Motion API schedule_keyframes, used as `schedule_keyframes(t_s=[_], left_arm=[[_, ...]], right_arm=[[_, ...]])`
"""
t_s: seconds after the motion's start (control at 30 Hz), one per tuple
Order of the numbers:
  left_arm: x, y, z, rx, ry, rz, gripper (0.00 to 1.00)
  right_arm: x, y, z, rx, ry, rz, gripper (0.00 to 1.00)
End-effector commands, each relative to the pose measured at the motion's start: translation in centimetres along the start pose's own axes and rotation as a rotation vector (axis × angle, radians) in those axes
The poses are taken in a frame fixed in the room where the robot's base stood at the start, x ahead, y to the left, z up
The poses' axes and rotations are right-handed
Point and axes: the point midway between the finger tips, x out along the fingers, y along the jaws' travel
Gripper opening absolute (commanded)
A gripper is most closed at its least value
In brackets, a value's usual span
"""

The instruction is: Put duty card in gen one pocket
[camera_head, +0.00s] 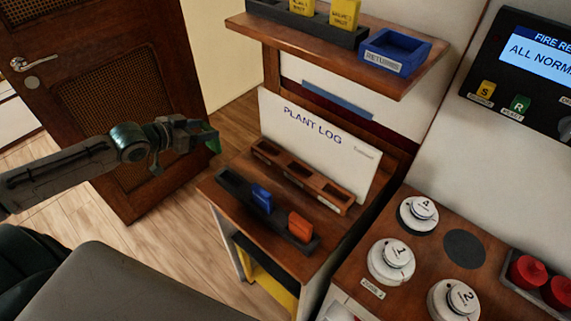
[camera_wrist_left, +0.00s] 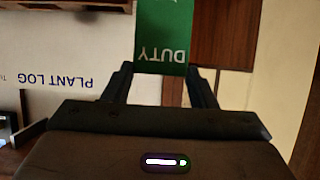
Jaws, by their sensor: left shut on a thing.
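My left gripper (camera_head: 203,136) is shut on the green duty card (camera_wrist_left: 162,35), whose white lettering "DUTY" reads upside down in the left wrist view. In the head view the duty card (camera_head: 212,141) is a small green edge at the fingertips, held in the air left of the plant log board. A brown wooden rack (camera_head: 303,179) with several pockets stands before that board; its pockets look empty. A dark rack (camera_head: 279,226) in front of it holds a blue card (camera_head: 262,198) and an orange card (camera_head: 300,226). I cannot read which pocket is gen one. My right gripper is out of view.
The white plant log board (camera_head: 318,141) stands behind the racks. A shelf above holds yellow cards (camera_head: 345,12) and a blue returns tray (camera_head: 396,51). Numbered white round units (camera_head: 391,262) stand on the right counter. The door (camera_head: 95,75) is behind my left arm.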

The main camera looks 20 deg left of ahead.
Motion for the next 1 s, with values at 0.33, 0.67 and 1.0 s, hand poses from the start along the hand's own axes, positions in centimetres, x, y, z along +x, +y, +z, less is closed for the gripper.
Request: schedule_keyframes(t_s=[0.33, 0.67, 1.0], left_arm=[[2.1, 4.1, 0.3, -0.021, 0.008, -0.024, 0.29], [4.8, 9.7, -1.4, -0.028, 0.008, -0.036, 0.29], [7.0, 16.5, -5.6, -0.022, 0.009, -0.024, 0.29]], right_arm=[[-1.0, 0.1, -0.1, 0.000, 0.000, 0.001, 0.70], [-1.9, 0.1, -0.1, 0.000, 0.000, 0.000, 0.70], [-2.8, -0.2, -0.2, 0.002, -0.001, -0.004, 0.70]])
